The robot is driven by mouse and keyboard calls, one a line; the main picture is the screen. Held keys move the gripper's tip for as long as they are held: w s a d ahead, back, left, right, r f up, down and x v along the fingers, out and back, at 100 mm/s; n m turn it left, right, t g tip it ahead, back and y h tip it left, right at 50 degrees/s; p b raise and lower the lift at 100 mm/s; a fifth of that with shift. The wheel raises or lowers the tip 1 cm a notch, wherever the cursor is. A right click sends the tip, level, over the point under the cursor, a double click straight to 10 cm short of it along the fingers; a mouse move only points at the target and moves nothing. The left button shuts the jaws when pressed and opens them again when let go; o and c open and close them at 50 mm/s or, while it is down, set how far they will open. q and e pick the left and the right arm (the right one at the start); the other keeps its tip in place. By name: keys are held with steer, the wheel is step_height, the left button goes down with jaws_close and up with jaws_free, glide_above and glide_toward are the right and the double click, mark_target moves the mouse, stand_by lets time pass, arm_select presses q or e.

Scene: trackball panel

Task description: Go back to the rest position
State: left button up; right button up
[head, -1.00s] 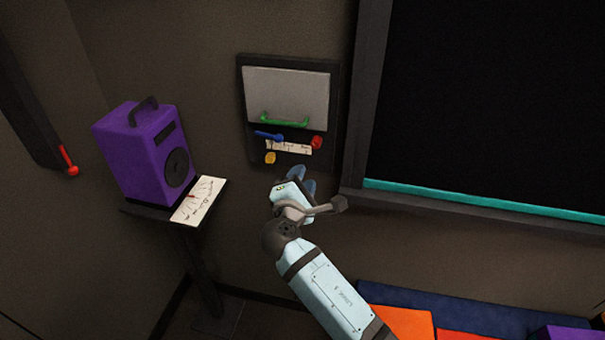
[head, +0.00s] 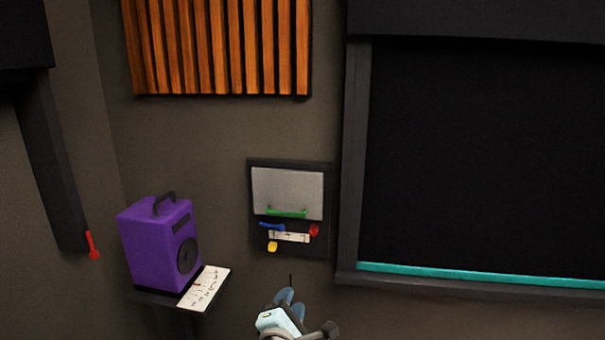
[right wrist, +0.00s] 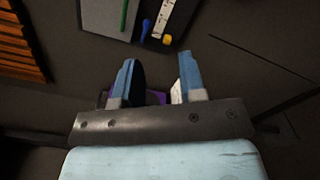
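My right gripper (head: 286,298) is at the bottom of the head view, below the wall panel and apart from it. In the right wrist view its two blue fingers (right wrist: 156,80) stand apart with nothing between them. The dark wall panel (head: 253,205) has a grey plate with a green handle (head: 287,212), a blue lever (head: 271,227), a red knob (head: 314,230), a yellow knob (head: 272,246) and a white marked strip (head: 290,237). My left gripper is not in view.
A purple speaker (head: 157,246) stands on a small dark stand at the left, with a white card (head: 203,288) beside it. A red lever (head: 92,246) is on the left wall. A large dark window (head: 487,160) with a teal lower edge is at the right. Orange slats (head: 218,45) hang above.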

steer(key=w+d+f+n+h, duration=0.15)
steer(key=d+f, duration=0.25)
steer(key=d, duration=0.5)
steer(key=w+d+f+n+h, duration=0.15)
steer(key=d+f, duration=0.25)
steer(key=d, duration=0.5)
steer(key=d+n+t+h, duration=0.1)
steer(key=d+n, duration=0.1)
steer(key=d, duration=2)
steer(key=s+a+f+m+g+y, duration=0.2)
steer(key=s+f+m+g+y, duration=0.5)
steer(key=s+f, duration=0.9)
steer(key=s+a+f+m+g+y, duration=0.1)
steer(key=s+m+y, duration=0.1)
steer(key=s+m, duration=0.6)
steer(key=s+a+f+m+g+y, duration=0.15)
steer(key=s+m, duration=0.25)
steer(key=s, duration=0.8)
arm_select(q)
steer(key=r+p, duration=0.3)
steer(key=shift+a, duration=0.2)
arm_select(e)
steer(key=a+r+m+t, duration=0.1)
steer(key=a+m, duration=0.1)
steer(key=a, duration=0.4)
steer(key=w+a+r+m+t, duration=0.1)
steer(key=a+r+m, duration=0.1)
steer(key=a, duration=0.5)
steer(key=shift+w+r+m, duration=0.25)
steer(key=shift+m, duration=0.25)
